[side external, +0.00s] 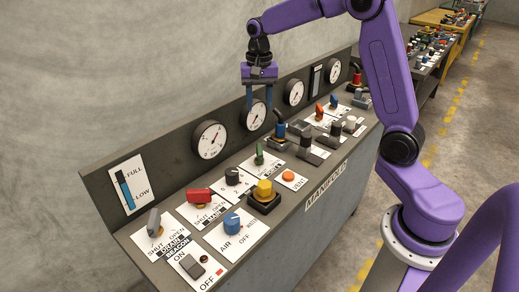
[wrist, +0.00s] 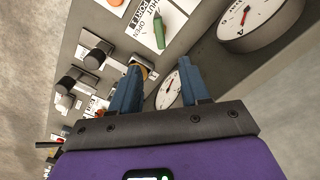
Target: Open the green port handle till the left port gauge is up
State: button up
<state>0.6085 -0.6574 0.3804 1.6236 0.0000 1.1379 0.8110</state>
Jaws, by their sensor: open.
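The green port handle (side external: 259,154) is a slim lever on a white SHUT/OPEN plate on the sloping panel. It also shows at the top of the wrist view (wrist: 160,32). My gripper (side external: 259,104) is open and empty, pointing down, above and behind the handle, close to the middle dial gauge (side external: 253,115). I cannot tell which gauge is the port's.
A red handle (side external: 199,196), a grey handle (side external: 153,222), a dark knob (side external: 233,176) and a yellow button (side external: 264,192) stand left or in front of the green handle. The air above the panel is free.

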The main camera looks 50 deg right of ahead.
send_near(259, 148)
notch_tip(259, 148, down, 10)
jog(key=shift+s+f, duration=0.1)
jog(key=shift+f, duration=0.05)
dwell(0.5)
jog(key=shift+c, duration=0.4)
grip_shut()
